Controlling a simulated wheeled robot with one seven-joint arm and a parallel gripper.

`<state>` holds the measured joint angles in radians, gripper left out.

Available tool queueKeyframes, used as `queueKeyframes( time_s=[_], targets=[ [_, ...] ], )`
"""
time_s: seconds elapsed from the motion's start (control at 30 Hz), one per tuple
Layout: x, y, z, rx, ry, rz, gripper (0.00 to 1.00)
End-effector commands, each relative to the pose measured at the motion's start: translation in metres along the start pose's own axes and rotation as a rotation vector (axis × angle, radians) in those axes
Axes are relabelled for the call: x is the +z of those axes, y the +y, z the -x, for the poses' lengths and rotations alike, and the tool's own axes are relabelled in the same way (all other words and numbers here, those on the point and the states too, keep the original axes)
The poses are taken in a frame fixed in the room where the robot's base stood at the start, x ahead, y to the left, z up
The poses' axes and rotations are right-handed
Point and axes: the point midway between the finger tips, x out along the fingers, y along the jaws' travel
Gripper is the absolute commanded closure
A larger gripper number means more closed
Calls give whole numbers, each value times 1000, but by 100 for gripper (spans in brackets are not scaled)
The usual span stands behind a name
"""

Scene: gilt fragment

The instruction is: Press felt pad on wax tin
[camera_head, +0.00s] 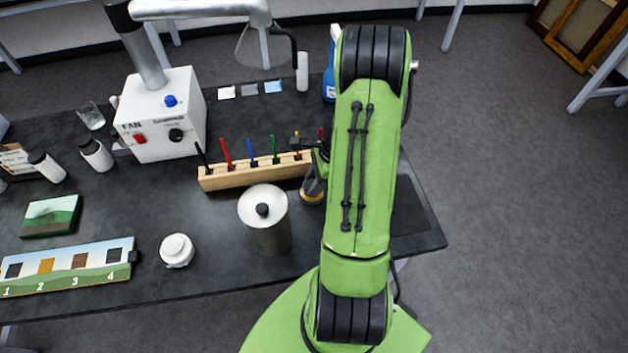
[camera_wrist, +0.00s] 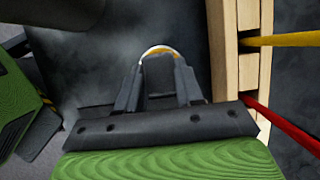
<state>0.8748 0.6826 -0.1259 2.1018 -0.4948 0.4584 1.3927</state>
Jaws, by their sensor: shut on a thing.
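My gripper (camera_wrist: 160,70) is shut on a dark grey piece (camera_wrist: 159,82), which looks like the felt pad. A small round tin (camera_wrist: 163,49) with a pale rim and amber inside shows just past my fingertips; it looks like the wax tin. In the head view the tin (camera_head: 312,199) stands on the table, right of the metal canister, with my gripper (camera_head: 315,182) over it. The pad covers much of the tin, and I cannot tell whether they touch. My arm hides part of this spot in the head view.
A wooden rack (camera_head: 240,178) with several coloured sticks stands close behind the tin. A metal canister (camera_head: 268,232) stands left of it, and a white round jar (camera_head: 177,250) farther left. A white fan unit (camera_head: 168,125) stands at the back. The dark table's (camera_head: 220,280) front is clear.

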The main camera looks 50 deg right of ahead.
Motion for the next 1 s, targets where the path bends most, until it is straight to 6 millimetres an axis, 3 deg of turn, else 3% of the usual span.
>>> queueKeyframes(
  time_s=[1.0],
  targets=[
    [-3,0,-8,1,0,0,88]
  ],
)
